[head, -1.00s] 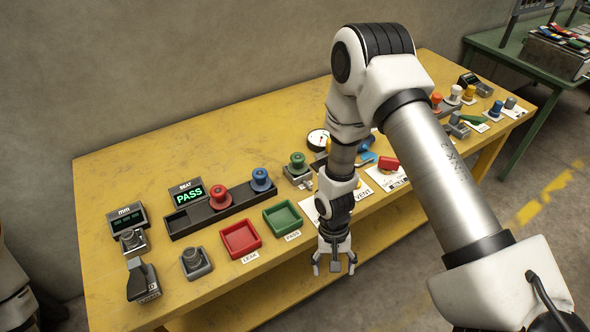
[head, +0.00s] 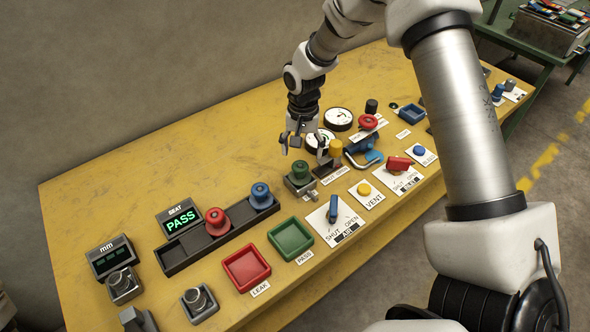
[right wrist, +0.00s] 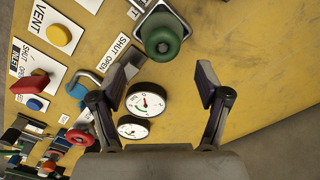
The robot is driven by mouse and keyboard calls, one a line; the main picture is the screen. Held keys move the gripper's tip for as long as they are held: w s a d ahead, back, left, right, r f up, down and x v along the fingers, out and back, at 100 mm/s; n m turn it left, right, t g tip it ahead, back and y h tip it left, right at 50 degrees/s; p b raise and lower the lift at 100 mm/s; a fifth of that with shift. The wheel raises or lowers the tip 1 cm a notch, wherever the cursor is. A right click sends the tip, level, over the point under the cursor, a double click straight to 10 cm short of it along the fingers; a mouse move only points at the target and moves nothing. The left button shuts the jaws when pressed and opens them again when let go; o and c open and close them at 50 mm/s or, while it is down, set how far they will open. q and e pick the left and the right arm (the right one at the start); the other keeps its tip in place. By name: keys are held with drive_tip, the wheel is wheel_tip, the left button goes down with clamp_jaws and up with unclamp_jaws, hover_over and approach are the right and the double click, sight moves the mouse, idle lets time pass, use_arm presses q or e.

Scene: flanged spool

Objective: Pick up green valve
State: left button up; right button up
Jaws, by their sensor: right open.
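The green valve (head: 300,171) is a flanged, spool-shaped piece standing upright in a small grey metal holder on the yellow bench. In the right wrist view, the green valve (right wrist: 161,38) shows from above near the top middle, its holder partly cut off by the frame. My right gripper (head: 304,148) is open and empty, above and just behind the valve in the head view. In the right wrist view its spread fingertips (right wrist: 158,85) lie below the valve, with bare bench and gauges between them. My left gripper is not in view.
Two round gauges (head: 338,119) and a blue-handled shut/open valve (head: 362,152) stand right of the holder. A black rack (head: 188,251) holds a red and a blue spool. Red (head: 247,268) and green (head: 290,238) trays lie in front. The bench's back left is clear.

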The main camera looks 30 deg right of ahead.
sight(300, 165)
drive_tip(key=shift+s+a+f+p, duration=0.1)
drive_tip(key=shift+s+f+p, duration=0.15)
drive_tip(key=shift+f, duration=0.25)
drive_tip(key=shift+s+a+f+p, duration=0.1)
drive_tip(key=shift+s+f+p, duration=0.1)
drive_tip(key=shift+f, duration=0.3)
drive_tip(key=f, duration=0.3)
drive_tip(key=shift+w+a+f+p, duration=0.2)
drive_tip(key=shift+w+f+p, duration=0.15)
drive_tip(key=shift+w, duration=0.05)
drive_tip(key=shift+f, duration=0.4)
drive_tip(key=shift+s+r, duration=0.1)
drive_tip(key=shift+s, duration=0.05)
drive_tip(key=c, duration=0.3)
clamp_jaws()
